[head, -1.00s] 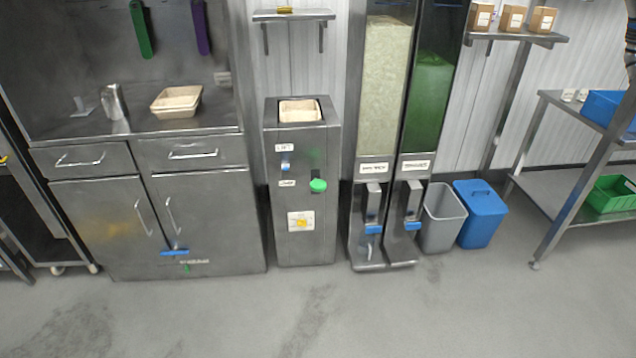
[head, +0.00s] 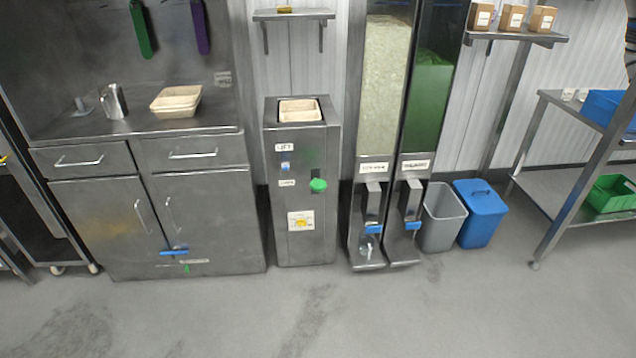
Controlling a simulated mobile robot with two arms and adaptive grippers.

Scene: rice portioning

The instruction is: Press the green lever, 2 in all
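A round green knob (head: 318,185), the only green lever-like part I see at working height, sits on the front of the grey metal lift cabinet (head: 318,250). The cabinet stands in the middle of the view, and a tan tray (head: 299,110) sits in its top opening. To its right are two tall dispensers, one with pale grain (head: 384,90) and one with green contents (head: 428,105). Each has a blue lever below, the left one (head: 373,229) and the right one (head: 413,226). Neither of my grippers is in view.
A metal counter (head: 60,128) at left holds a metal jug (head: 113,102) and stacked tan trays (head: 176,101). A grey bin (head: 441,218) and a blue bin (head: 478,215) stand right of the dispensers. A metal rack (head: 550,185) is at far right. The floor in front is clear.

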